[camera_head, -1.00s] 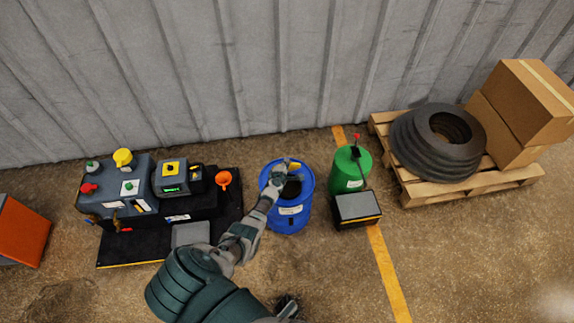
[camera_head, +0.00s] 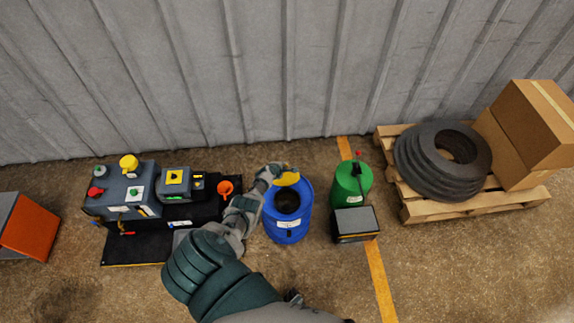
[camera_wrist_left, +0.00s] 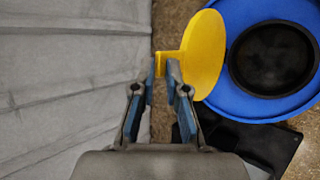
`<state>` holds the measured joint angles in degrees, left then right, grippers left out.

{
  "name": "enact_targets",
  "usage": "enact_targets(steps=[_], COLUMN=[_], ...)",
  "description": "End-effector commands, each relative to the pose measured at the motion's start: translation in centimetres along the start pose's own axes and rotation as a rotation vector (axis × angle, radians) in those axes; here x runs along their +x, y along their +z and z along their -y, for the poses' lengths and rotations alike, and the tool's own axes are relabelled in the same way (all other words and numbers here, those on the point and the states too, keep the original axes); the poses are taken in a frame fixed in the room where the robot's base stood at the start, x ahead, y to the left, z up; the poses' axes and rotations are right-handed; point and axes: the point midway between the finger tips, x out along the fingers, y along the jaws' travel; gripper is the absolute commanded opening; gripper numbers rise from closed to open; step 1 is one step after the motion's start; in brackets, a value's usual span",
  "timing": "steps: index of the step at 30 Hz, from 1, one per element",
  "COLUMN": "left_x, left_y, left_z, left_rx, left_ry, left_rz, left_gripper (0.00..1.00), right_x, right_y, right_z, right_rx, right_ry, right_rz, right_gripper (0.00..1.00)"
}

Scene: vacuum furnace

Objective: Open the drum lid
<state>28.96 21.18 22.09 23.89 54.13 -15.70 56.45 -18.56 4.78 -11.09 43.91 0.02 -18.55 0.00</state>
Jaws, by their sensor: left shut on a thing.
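The blue drum (camera_head: 287,231) stands upright on the floor, with its dark round opening showing; its blue top (camera_wrist_left: 253,103) also shows in the left wrist view. The yellow lid (camera_head: 290,178) is at the drum's back rim, raised off the opening. In the left wrist view the yellow lid (camera_wrist_left: 204,55) is a disc with a small tab, left of the opening and partly over the blue rim. My left gripper (camera_head: 271,172) is shut on the lid's tab, and its blue-padded fingers (camera_wrist_left: 161,75) sit either side of it. My right gripper is not in view.
A green canister (camera_head: 346,190) and a grey-topped box (camera_head: 354,222) stand close right of the drum. A dark machine (camera_head: 122,195) and an orange funnel (camera_head: 225,187) are to the left. A corrugated wall (camera_head: 300,70) is behind. A pallet (camera_head: 470,207) holds tyres and boxes.

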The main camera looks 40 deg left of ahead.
Motion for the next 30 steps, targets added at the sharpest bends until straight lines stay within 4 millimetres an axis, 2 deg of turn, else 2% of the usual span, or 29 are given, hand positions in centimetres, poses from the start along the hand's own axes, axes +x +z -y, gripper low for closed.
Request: enact_targets(steps=[1,2,5,6,20,24,30], left_x=[-0.2,-0.1,0.0,0.0,-0.3,-1.1,-3.3], left_y=[0.1,0.1,0.1,0.1,-0.1,-0.2,-0.9], left_z=[-0.4,-0.2,0.0,0.0,0.0,0.1,2.1], left_rx=[-0.005,-0.001,-0.001,0.0,0.005,0.004,-0.001], left_ry=[0.006,0.005,0.005,0.006,0.005,0.006,0.004], left_rz=[0.004,0.004,0.003,0.003,0.004,0.004,0.003], left_gripper=[0.0,0.05,0.3,0.34,0.34,0.34,0.34], right_x=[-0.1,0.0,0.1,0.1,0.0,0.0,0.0], right_y=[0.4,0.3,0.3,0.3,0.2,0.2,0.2], right_z=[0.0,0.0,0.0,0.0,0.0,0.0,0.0], right_rx=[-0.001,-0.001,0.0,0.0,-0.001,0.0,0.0], right_ry=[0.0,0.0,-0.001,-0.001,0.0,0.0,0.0], right_rz=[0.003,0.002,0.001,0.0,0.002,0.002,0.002], right_gripper=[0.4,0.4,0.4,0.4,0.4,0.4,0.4])
